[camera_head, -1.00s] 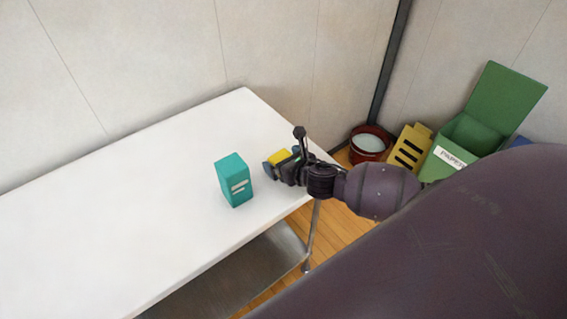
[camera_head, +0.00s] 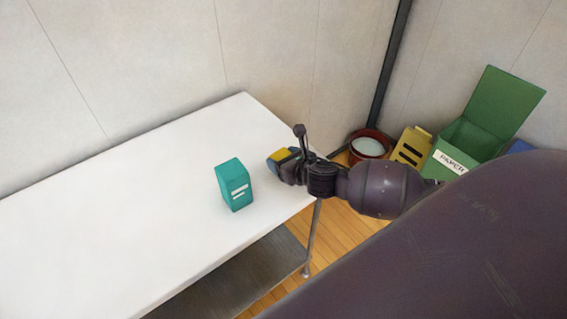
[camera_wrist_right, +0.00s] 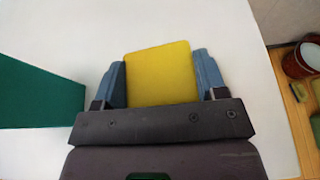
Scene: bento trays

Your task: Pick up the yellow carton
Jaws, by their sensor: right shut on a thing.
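The yellow carton (camera_head: 283,154) is at the right end of the white table, mostly hidden by my right gripper (camera_head: 277,161). In the right wrist view the carton (camera_wrist_right: 161,72) fills the space between the two blue fingers of the right gripper (camera_wrist_right: 160,80). The gripper is shut on it. I cannot tell whether the carton touches the table or is raised a little. My left gripper is not in view.
A teal carton (camera_head: 234,186) stands upright on the white table (camera_head: 130,200), left of the gripper. On the floor at right are a red bucket (camera_head: 368,146), a yellow box (camera_head: 411,147) and a green bin labelled paper (camera_head: 462,142). The table's left part is clear.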

